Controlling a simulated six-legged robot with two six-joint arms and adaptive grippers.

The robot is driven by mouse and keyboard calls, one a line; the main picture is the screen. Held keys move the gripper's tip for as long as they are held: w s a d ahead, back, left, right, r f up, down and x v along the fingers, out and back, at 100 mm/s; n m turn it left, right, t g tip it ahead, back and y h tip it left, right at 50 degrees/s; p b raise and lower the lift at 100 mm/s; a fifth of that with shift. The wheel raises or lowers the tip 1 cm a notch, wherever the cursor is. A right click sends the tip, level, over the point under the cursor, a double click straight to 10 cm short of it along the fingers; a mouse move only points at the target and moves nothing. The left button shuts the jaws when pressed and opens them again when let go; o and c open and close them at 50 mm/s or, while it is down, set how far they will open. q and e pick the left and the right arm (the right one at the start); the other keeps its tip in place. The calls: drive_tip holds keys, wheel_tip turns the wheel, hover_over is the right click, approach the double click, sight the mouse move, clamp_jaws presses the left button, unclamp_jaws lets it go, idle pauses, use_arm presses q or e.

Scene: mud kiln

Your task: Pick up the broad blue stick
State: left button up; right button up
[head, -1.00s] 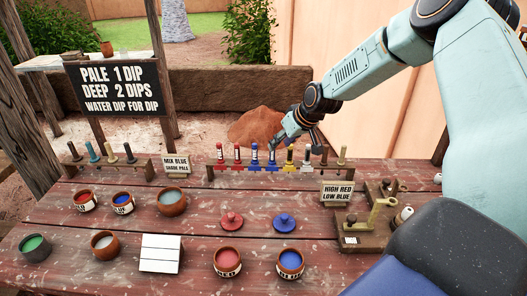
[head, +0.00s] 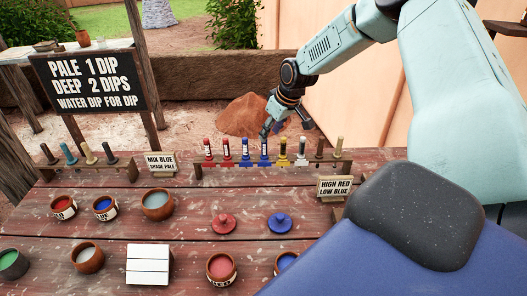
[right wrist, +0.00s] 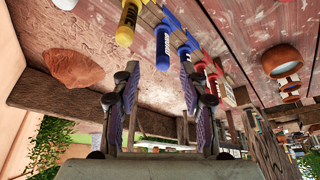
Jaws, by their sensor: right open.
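Two blue sticks, a left one (head: 245,149) and a right one (head: 264,147), stand upright side by side in the long wooden rack (head: 225,168). Their labels are too small to read, so I cannot tell which is the broad one. My right gripper (head: 276,126) is open, just behind and above the right blue stick in the head view. In the right wrist view the open fingers (right wrist: 160,95) show nothing between their tips; a blue stick (right wrist: 163,48) lies just beyond them, and the other blue stick is partly covered by a finger. My left gripper is out of view.
Red sticks (head: 227,149) stand left of the blue ones; yellow (head: 283,150), white and brown ones stand closely to the right. Pots, two lids and a white block (head: 148,265) occupy the front table. A sign (head: 342,188) stands right. Behind the table is a clay heap (head: 242,116).

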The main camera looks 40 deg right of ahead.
sight(264, 156)
drive_tip(key=x, duration=0.2)
drive_tip(key=b+x, duration=0.2)
drive_tip(key=x, duration=0.1)
drive_tip(key=shift+a+f, duration=0.25)
drive_tip(key=shift+f, duration=0.1)
drive_tip(key=shift+w+d+f, duration=0.1)
drive_tip(key=shift+w+f, duration=0.15)
drive_tip(key=shift+w, duration=0.05)
drive_tip(key=shift+r, duration=0.1)
drive_tip(key=shift+s+r, duration=0.1)
drive_tip(key=shift+s, duration=0.05)
drive_tip(key=c, duration=0.8)
clamp_jaws()
